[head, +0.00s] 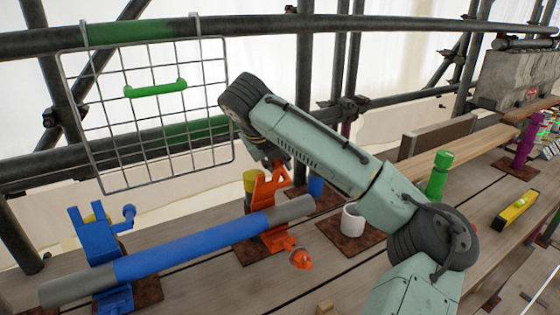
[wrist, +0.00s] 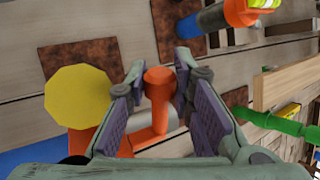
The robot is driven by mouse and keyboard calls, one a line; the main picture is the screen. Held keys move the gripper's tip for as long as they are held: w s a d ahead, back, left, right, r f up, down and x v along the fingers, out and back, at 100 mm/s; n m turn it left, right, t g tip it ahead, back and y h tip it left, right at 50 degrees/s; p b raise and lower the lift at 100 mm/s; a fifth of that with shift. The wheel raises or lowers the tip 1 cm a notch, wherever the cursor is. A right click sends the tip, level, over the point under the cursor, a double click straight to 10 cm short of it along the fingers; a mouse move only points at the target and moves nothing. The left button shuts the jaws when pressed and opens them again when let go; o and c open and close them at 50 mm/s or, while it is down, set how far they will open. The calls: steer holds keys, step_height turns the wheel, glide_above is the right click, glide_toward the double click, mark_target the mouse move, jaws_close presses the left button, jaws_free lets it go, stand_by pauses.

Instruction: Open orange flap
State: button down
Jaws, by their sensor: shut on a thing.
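The orange flap (head: 268,190) stands up beside the bar, on the orange clamp (head: 277,240) around the right part of a blue bar with grey ends (head: 200,240). My gripper (head: 278,162) is at the flap's upper end, partly hidden by my arm. In the wrist view my gripper (wrist: 156,85) has its two purple-padded fingers on either side of the flap's orange round-ended handle (wrist: 158,92), shut on it. An orange knob (head: 300,259) sits at the clamp's front. The flap's hinge is not clear.
A blue clamp (head: 97,250) holds the bar's left part. A yellow post (head: 250,180) stands close behind the orange clamp and shows large in the wrist view (wrist: 78,97). A white cup (head: 353,220) and green post (head: 438,175) stand right. A wire mesh gate (head: 150,120) hangs back left.

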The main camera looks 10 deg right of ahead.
steer(key=shift+w+a+f+g, duration=0.15)
steer(key=shift+w+f+g, duration=0.1)
steer(key=shift+g, duration=0.25)
steer(key=c, duration=1.4)
jaws_free()
steer(key=shift+o, duration=0.2)
